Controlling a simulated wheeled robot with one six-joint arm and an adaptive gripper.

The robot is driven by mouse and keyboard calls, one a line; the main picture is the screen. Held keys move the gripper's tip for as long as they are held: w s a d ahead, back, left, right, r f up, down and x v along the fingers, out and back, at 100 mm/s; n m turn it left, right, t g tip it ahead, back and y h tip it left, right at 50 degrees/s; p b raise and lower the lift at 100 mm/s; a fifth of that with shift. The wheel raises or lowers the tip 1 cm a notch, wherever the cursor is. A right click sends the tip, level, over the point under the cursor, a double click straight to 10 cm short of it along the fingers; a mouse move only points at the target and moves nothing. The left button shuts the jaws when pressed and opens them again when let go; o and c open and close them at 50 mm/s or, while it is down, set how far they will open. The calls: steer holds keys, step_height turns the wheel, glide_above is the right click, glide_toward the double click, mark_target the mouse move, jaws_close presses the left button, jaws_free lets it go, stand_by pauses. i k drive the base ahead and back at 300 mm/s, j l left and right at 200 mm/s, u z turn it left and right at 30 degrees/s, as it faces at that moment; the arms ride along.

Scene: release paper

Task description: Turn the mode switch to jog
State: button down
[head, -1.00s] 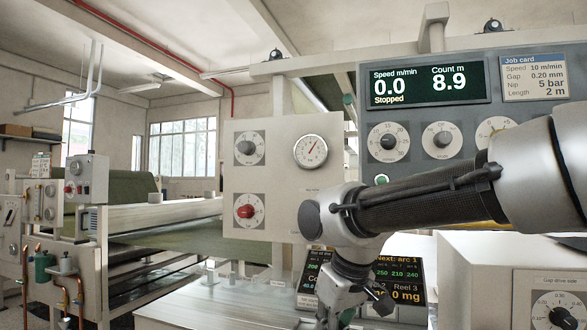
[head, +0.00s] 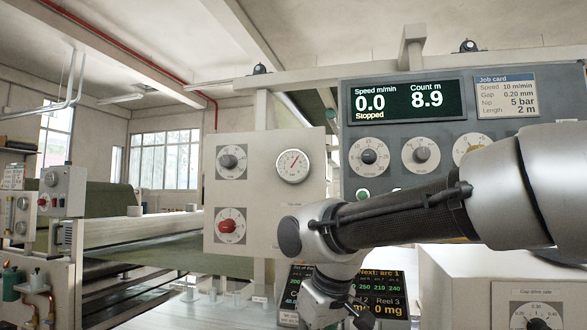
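The labels are too small to read, so I cannot tell which control is the mode switch; my arm hides the lower console. My gripper (head: 338,318) is low at the bottom edge, in front of the lower screens and apart from the knobs. Its fingertips are cut off, so its opening does not show.
The display (head: 406,103) reads 0.0 m/min, Stopped, count 8.9. A job card (head: 507,95) is beside it. A round gauge (head: 293,166) is on the pale panel. A white box with a gap dial (head: 536,318) stands at lower right. A roller machine (head: 150,225) is at left.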

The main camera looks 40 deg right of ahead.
mark_target(421, 155)
steer(key=j+z, duration=0.1)
steer(key=z, duration=1.95)
